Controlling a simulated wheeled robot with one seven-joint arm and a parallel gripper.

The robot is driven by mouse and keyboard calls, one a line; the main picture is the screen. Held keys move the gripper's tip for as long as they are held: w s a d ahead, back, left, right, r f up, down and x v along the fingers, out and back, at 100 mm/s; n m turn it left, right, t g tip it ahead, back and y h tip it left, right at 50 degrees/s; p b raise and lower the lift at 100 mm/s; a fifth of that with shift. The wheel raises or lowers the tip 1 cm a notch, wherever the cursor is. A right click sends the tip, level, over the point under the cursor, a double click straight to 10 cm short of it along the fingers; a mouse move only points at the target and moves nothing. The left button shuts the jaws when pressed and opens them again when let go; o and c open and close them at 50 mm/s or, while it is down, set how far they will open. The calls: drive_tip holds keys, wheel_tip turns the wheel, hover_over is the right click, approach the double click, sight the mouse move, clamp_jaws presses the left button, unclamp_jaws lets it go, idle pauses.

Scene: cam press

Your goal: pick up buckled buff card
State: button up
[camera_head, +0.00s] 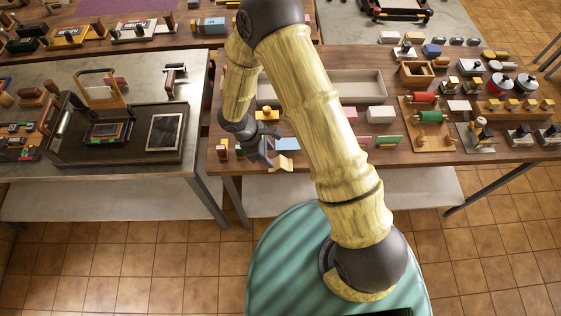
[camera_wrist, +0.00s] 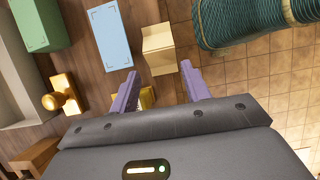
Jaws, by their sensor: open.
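The buckled buff card (camera_head: 286,163) lies bent on the wooden table near its front edge. In the wrist view the buff card (camera_wrist: 158,46) shows a raised fold and sits just beyond my fingertips. My gripper (camera_wrist: 160,74) is open, its two purple fingers spread, with the card ahead of the gap and not between them. In the head view my gripper (camera_head: 266,153) is low over the table, just left of the card. The fingers are partly hidden there.
A flat blue card (camera_wrist: 109,38) lies beside the buff card. A small yellow block (camera_wrist: 147,98) shows between my fingers, lower down. A brass-coloured knobbed piece (camera_wrist: 62,95), a green block (camera_wrist: 40,22) and a grey tray (camera_head: 358,86) are nearby. The floor lies beyond the table edge.

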sight(276, 163)
drive_tip(key=shift+s+d+f+p, duration=0.1)
drive_tip(key=shift+d+f+p, duration=0.1)
drive_tip(key=shift+f+p, duration=0.25)
drive_tip(key=shift+p+x, duration=0.8)
drive_tip(key=shift+x, duration=1.25)
drive_tip(key=shift+a, duration=0.1)
drive_tip(key=c, duration=0.7)
wheel_tip(276, 163, up, 10)
drive_tip(key=shift+f+b, duration=0.1)
drive_tip(key=shift+b, duration=1.15)
